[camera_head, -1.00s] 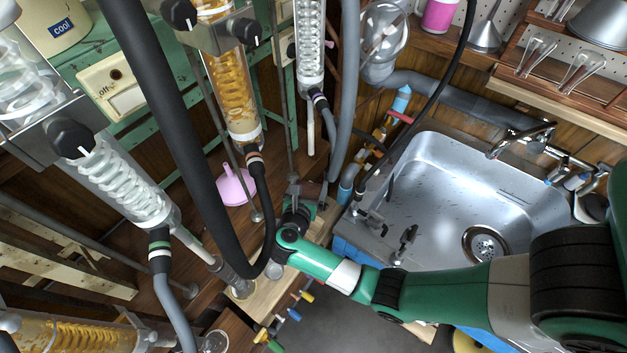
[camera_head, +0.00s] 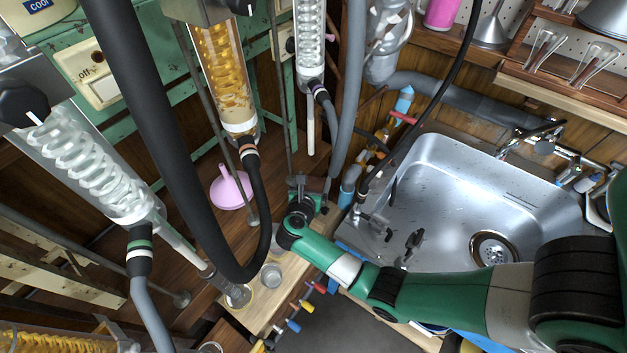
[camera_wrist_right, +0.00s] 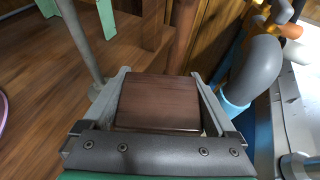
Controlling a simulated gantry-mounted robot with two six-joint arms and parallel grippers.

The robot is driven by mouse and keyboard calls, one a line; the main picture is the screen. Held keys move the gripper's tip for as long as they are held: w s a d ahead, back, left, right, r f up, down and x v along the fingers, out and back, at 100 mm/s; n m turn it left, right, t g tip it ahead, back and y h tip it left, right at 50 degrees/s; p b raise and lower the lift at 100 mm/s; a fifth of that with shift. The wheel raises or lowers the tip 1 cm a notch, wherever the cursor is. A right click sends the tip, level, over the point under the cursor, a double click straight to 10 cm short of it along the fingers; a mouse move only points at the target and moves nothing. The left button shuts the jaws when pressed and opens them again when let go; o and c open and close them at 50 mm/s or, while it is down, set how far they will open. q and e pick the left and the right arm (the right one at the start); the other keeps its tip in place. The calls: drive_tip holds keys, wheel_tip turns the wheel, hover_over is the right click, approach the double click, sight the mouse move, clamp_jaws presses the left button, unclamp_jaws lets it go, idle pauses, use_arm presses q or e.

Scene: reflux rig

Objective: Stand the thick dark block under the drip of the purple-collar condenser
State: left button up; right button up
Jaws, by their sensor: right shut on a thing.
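The thick dark block (camera_wrist_right: 160,102) is a brown wooden piece between the fingers of my right gripper (camera_wrist_right: 158,82) in the right wrist view. The fingers press on its two sides. In the head view my right gripper (camera_head: 303,188) is low over the bench, and the block is too small there to make out clearly. The purple-collar condenser (camera_head: 311,40) is the clear coiled one at top centre, with a purple band (camera_head: 320,96) at its hose joint. Its drip tube (camera_head: 311,128) points down above and behind the gripper. My left gripper is out of view.
An orange-filled condenser (camera_head: 221,70) and a green-collar condenser (camera_head: 92,165) hang to the left. A pink funnel (camera_head: 232,188) and a small glass beaker (camera_head: 271,273) are nearby. A steel rod (camera_wrist_right: 80,40) stands left of the gripper, and a grey pipe (camera_wrist_right: 254,70) right.

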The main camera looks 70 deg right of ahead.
drive_tip(key=shift+s+f+b, duration=0.1)
drive_tip(key=shift+f+b, duration=0.2)
drive_tip(key=shift+f, duration=0.25)
drive_tip(key=o, duration=0.8)
drive_tip(key=shift+s+f, duration=0.1)
drive_tip(key=shift+f, duration=0.05)
drive_tip(key=shift+o, duration=0.2)
drive_tip(key=shift+r, duration=0.2)
drive_tip(key=shift+r+p, duration=0.6)
drive_tip(key=shift+p, duration=0.1)
drive_tip(key=p+v, duration=0.2)
drive_tip(key=v, duration=0.3)
drive_tip(key=p+v, duration=0.1)
drive_tip(key=v, duration=0.5)
drive_tip(key=shift+w+p, duration=0.25)
drive_tip(key=shift+p, duration=0.1)
drive_tip(key=shift+s+a+r, duration=0.1)
drive_tip(key=shift+s+a, duration=0.05)
drive_tip(key=shift+a, duration=0.3)
